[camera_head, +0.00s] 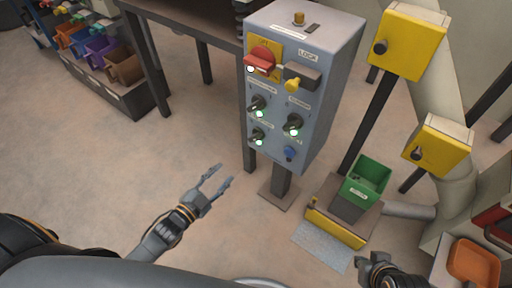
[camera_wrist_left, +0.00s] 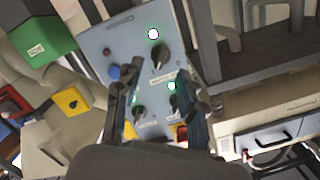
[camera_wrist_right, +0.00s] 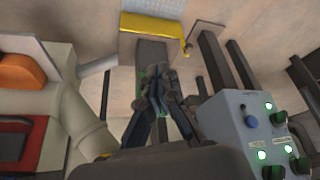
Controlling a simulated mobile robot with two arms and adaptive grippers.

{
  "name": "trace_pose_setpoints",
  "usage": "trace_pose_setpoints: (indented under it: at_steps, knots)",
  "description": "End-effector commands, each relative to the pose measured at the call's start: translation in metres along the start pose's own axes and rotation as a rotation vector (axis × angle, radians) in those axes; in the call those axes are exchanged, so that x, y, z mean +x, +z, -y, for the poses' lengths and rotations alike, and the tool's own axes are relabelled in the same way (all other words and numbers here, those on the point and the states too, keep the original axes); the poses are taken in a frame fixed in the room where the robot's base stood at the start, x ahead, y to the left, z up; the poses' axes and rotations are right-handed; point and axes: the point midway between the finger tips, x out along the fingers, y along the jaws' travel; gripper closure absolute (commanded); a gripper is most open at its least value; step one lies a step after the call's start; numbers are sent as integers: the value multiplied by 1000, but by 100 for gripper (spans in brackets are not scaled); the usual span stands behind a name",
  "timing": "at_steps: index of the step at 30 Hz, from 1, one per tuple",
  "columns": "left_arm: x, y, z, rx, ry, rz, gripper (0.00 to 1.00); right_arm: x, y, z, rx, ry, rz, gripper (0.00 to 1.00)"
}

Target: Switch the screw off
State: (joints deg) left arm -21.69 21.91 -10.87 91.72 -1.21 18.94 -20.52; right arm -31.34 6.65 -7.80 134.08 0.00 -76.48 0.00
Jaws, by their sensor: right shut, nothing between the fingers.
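The grey-blue control box (camera_head: 280,125) stands on a post in the head view, with several black rotary knobs. The upper-left knob (camera_head: 258,104), right knob (camera_head: 294,123) and lower-left knob (camera_head: 257,135) each have a lit greenish-white lamp beside them. Their small labels are too blurred to tell which is the screw's. My left gripper (camera_head: 222,180) is open and empty, below and left of the box, apart from it. The left wrist view shows the box's knobs (camera_wrist_left: 160,57) beyond its fingers. My right gripper (camera_head: 374,264) is shut and empty at the bottom, right of the box.
The box also carries a red switch (camera_head: 261,59) on a yellow plate, a yellow knob (camera_head: 293,85) and a blue button (camera_head: 290,153). A green bin (camera_head: 368,178) and yellow boxes (camera_head: 410,42) stand to the right. Floor (camera_head: 190,130) left of the box is clear.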

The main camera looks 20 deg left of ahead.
Motion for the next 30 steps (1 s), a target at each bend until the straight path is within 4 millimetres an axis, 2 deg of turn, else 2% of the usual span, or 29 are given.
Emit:
trace_pose_setpoints:
  at_steps: [6, 11, 20, 24, 30]
  knots:
    - [6, -24, 8, 48, -29, -101, 60, -23, -4, -1, 1, 2, -34, 100]
    - [21, -28, 10, 49, -32, -108, 60, -23, -19, 1, -1, -1, -99, 100]
    - [79, -32, 11, 48, -33, -106, 60, -23, -80, 9, -9, -17, -386, 100]
    - [104, -35, 12, 47, -33, -105, 60, -31, -108, 13, -11, -25, -533, 100]
    - [130, -38, 12, 48, -31, -103, 60, -45, -138, 18, -12, -36, -695, 100]
